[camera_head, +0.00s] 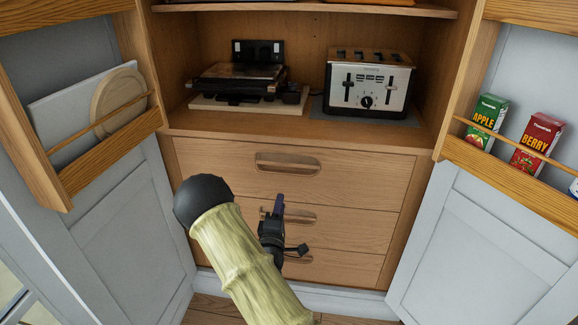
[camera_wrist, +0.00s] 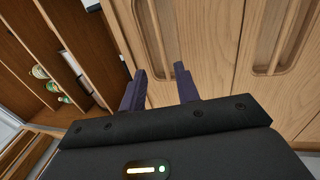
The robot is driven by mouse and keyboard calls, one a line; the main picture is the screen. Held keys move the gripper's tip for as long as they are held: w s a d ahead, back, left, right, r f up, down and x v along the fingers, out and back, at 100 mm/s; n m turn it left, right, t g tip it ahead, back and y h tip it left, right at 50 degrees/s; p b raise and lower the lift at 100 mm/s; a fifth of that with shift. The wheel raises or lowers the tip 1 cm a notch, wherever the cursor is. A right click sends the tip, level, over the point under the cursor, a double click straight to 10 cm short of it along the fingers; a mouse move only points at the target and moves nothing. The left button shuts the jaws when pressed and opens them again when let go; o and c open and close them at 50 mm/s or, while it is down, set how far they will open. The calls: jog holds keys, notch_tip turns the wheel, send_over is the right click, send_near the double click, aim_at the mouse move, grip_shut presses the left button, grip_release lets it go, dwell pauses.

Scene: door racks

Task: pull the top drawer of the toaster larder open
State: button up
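The toaster larder has three wooden drawers below its shelf. The top drawer (camera_head: 225,160) looks shut, flush with the front, and its recessed handle (camera_head: 287,163) is in plain view. My gripper (camera_head: 279,203) is below that handle in the head view, in front of the middle drawer (camera_head: 345,228), partly covering the middle handle (camera_head: 300,216). In the wrist view my gripper (camera_wrist: 160,82) has its two dark fingers apart with nothing between them. The drawer fronts lie ahead of it, with one handle (camera_wrist: 155,38) just beyond the fingertips; I cannot tell which drawer it belongs to.
The toaster (camera_head: 368,82) stands on the shelf above the drawers, beside a black grill appliance (camera_head: 240,78). Open larder doors flank the drawers: the left door rack (camera_head: 115,140) holds boards, the right door rack (camera_head: 500,160) holds apple and berry cartons.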

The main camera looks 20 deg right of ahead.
aim_at(289, 164)
jog(key=x, duration=1.7)
jog(key=shift+w+b, duration=0.1)
jog(key=shift+b, duration=0.2)
grip_shut()
